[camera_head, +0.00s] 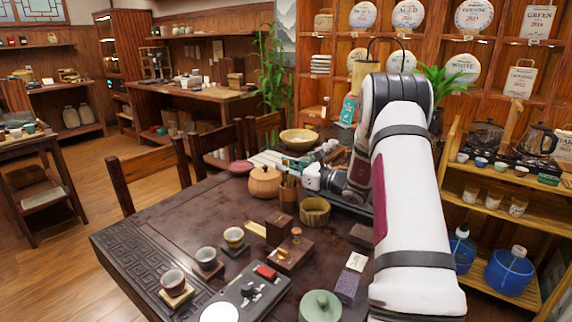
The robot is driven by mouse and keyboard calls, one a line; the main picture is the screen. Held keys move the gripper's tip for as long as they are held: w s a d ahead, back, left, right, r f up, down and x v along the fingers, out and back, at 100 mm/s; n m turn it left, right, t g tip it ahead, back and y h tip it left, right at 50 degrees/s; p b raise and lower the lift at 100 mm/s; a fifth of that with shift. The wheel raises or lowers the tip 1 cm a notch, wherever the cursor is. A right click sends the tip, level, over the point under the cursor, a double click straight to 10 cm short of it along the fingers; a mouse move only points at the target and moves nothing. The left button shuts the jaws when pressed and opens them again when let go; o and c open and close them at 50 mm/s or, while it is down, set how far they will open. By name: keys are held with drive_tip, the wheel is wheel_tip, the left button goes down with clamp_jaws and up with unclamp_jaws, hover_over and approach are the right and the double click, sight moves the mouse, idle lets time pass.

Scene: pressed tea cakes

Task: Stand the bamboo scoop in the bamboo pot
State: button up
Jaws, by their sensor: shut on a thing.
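My arm reaches over the table from the right and ends in my gripper (303,178), low over the table's far part. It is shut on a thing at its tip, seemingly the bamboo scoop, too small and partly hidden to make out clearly. Just left of and below the gripper stands a slim brown pot (288,196) with thin upright pieces at its mouth. A wider, open bamboo pot (314,212) stands to its right, nearer me. I cannot tell which one is the task's pot, or whether the held thing touches either.
A round lidded tan jar (264,182) stands left of the slim pot. A wooden bowl (299,138) is behind. Wooden boxes (290,255), cups on stands (234,238), a dark tray (240,300) and a green lidded pot (320,305) are nearer. The table's left part is mostly clear.

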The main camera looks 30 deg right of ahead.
drive_tip(key=o, duration=1)
drive_tip(key=shift+r, duration=0.2)
drive_tip(key=shift+c, duration=0.2)
drive_tip(key=v, duration=1.2)
drive_tip(key=shift+f, duration=0.1)
